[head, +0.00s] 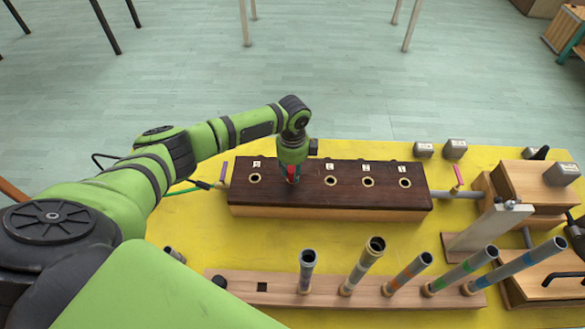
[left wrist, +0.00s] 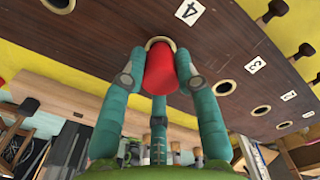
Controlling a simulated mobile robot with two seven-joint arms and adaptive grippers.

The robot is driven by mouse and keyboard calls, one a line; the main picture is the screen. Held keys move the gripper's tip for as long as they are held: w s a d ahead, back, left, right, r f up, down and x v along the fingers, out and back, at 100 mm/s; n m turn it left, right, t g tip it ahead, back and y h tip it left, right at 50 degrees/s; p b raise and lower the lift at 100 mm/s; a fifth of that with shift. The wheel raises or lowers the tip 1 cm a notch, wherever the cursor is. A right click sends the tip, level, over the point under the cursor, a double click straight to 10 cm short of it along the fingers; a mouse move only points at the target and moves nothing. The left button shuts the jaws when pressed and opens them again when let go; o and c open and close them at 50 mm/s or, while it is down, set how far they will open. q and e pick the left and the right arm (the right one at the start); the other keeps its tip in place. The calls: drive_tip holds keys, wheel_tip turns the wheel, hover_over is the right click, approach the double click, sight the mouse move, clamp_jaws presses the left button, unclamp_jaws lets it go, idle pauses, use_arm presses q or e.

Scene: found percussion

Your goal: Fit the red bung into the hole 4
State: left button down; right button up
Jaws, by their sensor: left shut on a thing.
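The red bung (head: 292,171) is held in my left gripper (head: 292,176), over the dark wooden block (head: 310,195). In the left wrist view the gripper's teal fingers (left wrist: 158,80) close around the bung (left wrist: 160,70). Its far end lines up with the pale ring of hole 4 (left wrist: 152,42), beside the label 4 (left wrist: 190,12). The ring shows around its upper edge. I cannot tell whether the tip is inside the hole or just above it. Hole 3 (left wrist: 223,87) is open and empty. My right gripper is not in view.
The block stands on a yellow table (head: 190,235). Several upright tubes stand in a wooden rack (head: 390,297) at the front. Grey weights (head: 455,148) lie behind the block, and a wooden stand (head: 530,185) is on the right.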

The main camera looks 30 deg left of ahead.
sight(293, 169)
use_arm(q)
drive_tip(key=shift+f+b, duration=0.5)
drive_tip(key=shift+f, duration=0.3)
drive_tip(key=c, duration=0.8)
unclamp_jaws()
drive_tip(key=shift+c, duration=0.2)
drive_tip(key=shift+r, duration=0.15)
wheel_tip(293, 169, up, 12)
